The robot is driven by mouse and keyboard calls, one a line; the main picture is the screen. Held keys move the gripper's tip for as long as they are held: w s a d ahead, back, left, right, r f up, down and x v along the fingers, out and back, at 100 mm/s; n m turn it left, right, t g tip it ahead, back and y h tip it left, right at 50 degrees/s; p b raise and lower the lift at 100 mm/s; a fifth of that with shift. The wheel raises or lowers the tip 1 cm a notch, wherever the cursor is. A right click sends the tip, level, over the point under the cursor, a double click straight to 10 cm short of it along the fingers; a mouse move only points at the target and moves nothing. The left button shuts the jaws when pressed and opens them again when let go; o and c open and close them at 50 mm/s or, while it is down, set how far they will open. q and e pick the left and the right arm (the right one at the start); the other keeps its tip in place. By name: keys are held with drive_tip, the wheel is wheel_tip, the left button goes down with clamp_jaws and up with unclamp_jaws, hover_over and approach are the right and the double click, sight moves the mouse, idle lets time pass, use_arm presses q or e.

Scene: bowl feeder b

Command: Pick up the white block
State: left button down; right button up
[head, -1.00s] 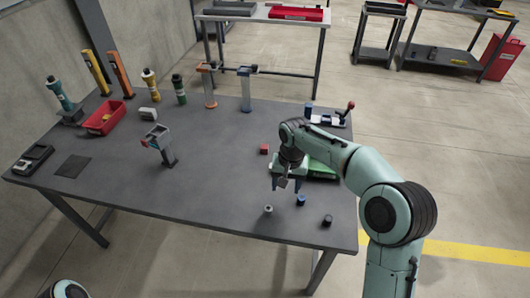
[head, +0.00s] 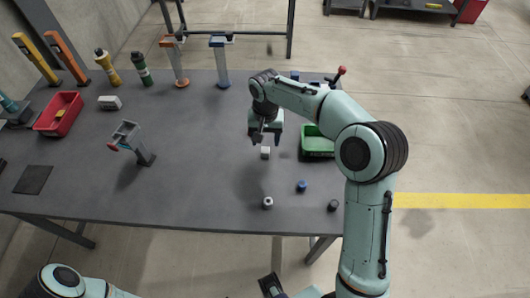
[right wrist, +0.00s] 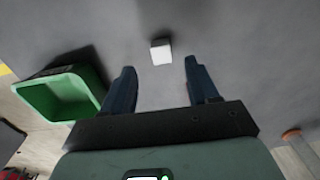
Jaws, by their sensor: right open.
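The white block (head: 265,153) sits on the dark grey table top, just below my right gripper (head: 265,141). In the right wrist view the white block (right wrist: 161,53) lies beyond the two fingertips, roughly centred between them. My right gripper (right wrist: 160,67) is open and empty, with its fingers apart and not touching the block. Part of my left arm shows at the bottom left of the head view. A dark part at the bottom edge may belong to my left gripper, but its jaws cannot be made out.
A green bin (head: 317,149) stands right of the block. A grey cylinder (head: 267,203), a blue piece (head: 301,186) and a black piece (head: 333,205) stand near the front edge. A grey stand (head: 135,143) and a red bin (head: 59,114) are further left. The table between is clear.

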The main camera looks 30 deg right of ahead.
sight(265, 150)
drive_tip(key=shift+w+f, duration=0.15)
drive_tip(key=shift+f, duration=2.55)
clamp_jaws()
